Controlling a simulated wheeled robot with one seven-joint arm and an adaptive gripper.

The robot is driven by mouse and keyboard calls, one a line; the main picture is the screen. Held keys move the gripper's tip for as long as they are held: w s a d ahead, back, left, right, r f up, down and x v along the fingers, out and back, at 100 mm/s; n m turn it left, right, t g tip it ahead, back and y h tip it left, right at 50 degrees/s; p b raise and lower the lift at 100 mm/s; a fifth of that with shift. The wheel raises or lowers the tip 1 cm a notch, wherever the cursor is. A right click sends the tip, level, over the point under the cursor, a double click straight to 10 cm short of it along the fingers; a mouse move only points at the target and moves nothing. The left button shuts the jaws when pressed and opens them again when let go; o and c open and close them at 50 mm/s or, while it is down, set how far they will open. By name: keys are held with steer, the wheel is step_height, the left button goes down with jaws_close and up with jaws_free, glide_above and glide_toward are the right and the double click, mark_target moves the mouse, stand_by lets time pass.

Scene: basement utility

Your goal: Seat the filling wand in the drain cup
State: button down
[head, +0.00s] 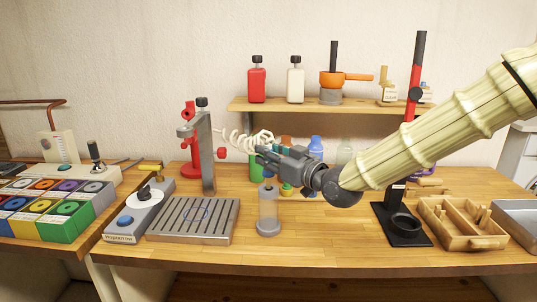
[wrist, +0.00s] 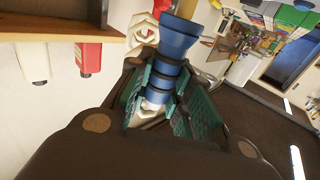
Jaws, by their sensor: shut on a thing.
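My gripper (head: 268,157) is shut on the filling wand (wrist: 178,40), a blue flared body with black rings, held between green finger pads in the wrist view. A white coiled hose (head: 240,140) runs from the metal post to the wand. In the head view the gripper hides most of the wand. A clear cylinder (head: 268,212) with a grey base stands upright on the bench just below the gripper; I cannot tell whether they touch. A black ring-shaped cup (head: 405,222) sits on a black stand at the right. Which one is the drain cup is not clear.
A slatted metal tray (head: 194,220) and a scale-like box (head: 140,210) lie to the left, beside the metal post (head: 205,150). Small bottles stand behind the gripper. A shelf (head: 310,107) runs along the wall. A wooden tray (head: 463,222) is at the right.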

mark_target(269, 173)
steer(key=shift+f+b, duration=1.25)
steer(key=shift+f, duration=0.75)
steer(key=c, duration=1.2)
jaws_free()
steer(key=shift+d, duration=0.1)
steer(key=v, duration=1.2)
steer(key=shift+s, duration=0.1)
